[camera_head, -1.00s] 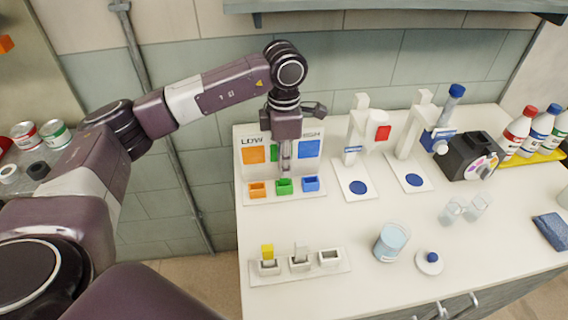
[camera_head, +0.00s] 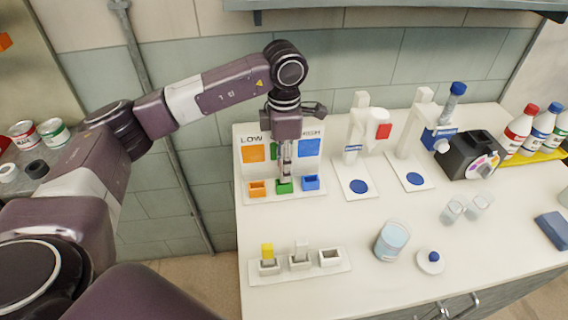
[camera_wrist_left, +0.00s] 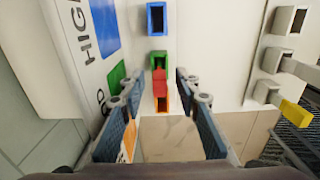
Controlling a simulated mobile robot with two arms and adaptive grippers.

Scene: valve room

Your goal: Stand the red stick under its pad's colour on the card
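The white card (camera_head: 247,170) stands against the wall with orange, green and blue patches between LOW and HIGH. Before it is a row with an orange slot (camera_head: 257,189), a green slot (camera_head: 285,187) and a blue slot (camera_head: 311,183). My left gripper (camera_head: 286,170) points down over the green slot, hiding most of the green patch. In the left wrist view its fingers are apart, and the red stick (camera_wrist_left: 159,88) shows between them without visible contact. The stick appears to stand in the green slot (camera_wrist_left: 158,61). My right gripper is out of view.
A white rack (camera_head: 341,265) at the front holds a yellow stick (camera_head: 267,251) and a whitish stick (camera_head: 301,248); its right slot looks empty. White dispenser stands (camera_head: 354,181), a jar (camera_head: 391,242) and clear glasses (camera_head: 453,210) stand to the right.

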